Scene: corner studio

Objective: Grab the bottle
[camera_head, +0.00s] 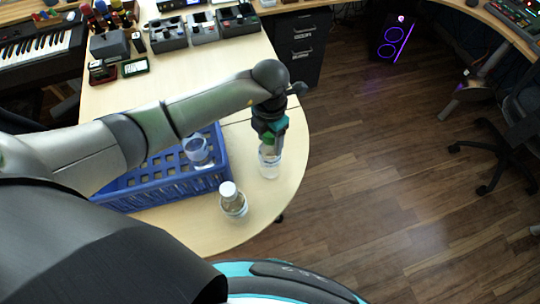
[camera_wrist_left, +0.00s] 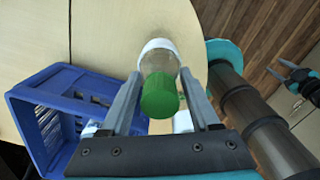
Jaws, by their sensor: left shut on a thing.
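A clear bottle (camera_head: 269,164) is in the grip of my left gripper (camera_head: 268,143), over the rounded end of the wooden table. In the left wrist view its green cap (camera_wrist_left: 160,96) and clear body stand between the two fingers of my left gripper (camera_wrist_left: 161,108), which are shut on it. The bottle looks upright; I cannot tell whether its base touches the table. A second clear bottle with a white cap (camera_head: 232,200) stands apart on the table, nearer to me. My right gripper (camera_wrist_left: 296,78) seems to show small at the right of the left wrist view; its jaw state is unclear.
A blue crate (camera_head: 160,192) sits left of the bottles with a clear container (camera_head: 197,150) inside. My left arm crosses above it. Small devices (camera_head: 201,28) stand along the table's back. The table (camera_head: 292,165) ends just right of the held bottle, above wooden floor.

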